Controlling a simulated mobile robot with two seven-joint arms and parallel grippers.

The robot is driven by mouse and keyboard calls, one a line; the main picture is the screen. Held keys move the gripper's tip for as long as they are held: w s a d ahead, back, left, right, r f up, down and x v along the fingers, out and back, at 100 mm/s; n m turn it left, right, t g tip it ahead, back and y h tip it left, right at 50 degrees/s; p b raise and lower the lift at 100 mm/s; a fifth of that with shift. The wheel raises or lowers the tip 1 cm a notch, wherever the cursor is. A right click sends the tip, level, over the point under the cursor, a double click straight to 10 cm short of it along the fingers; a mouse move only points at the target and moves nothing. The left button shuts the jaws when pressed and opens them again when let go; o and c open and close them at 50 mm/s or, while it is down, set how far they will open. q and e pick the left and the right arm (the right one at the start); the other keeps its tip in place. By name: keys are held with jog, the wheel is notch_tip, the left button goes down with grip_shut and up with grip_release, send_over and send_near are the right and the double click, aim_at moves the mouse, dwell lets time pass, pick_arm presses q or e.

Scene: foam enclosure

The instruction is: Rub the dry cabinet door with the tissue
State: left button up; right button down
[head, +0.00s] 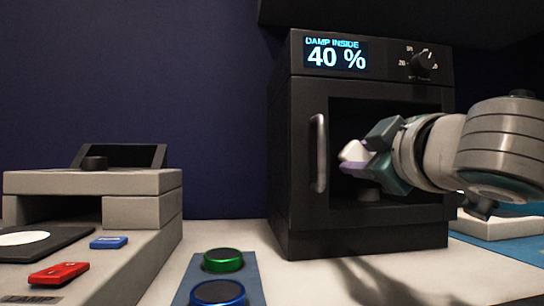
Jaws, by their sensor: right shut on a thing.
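The dry cabinet (280,170) is a black box at the right of centre. Its display reads "DAMP INSIDE 40 %". The cabinet door (338,212) faces me, with a dark window and a vertical metal handle (318,153) on its left side. My right gripper (367,150) reaches in from the right, in front of the window. It is shut on a small white tissue (352,151), which sticks out at the fingertips just right of the handle. I cannot tell whether the tissue touches the door. My left gripper is out of view.
A grey device (150,215) with a red button (59,273) and a blue button (108,242) stands at the left. A blue panel with a green button (223,260) and a blue one (218,292) lies at front centre. A knob (424,60) is on the cabinet's top right.

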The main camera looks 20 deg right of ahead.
jog(key=shift+w+d, duration=0.1)
jog(key=shift+w, duration=0.25)
jog(key=shift+s+d+b, duration=0.9)
jog(key=shift+d+b, duration=0.25)
jog(key=shift+d, duration=2.5)
jog(key=shift+w+a+p, duration=0.3)
jog(key=shift+a+p, duration=0.3)
jog(key=shift+a, duration=0.65)
jog(key=shift+w+a+p, duration=0.3)
jog(key=shift+a+p, duration=0.25)
jog(key=shift+a, duration=0.65)
jog(key=shift+w+a+p, duration=0.3)
jog(key=shift+a+p, duration=0.3)
jog(key=shift+a, duration=0.65)
jog(key=shift+r, duration=0.1)
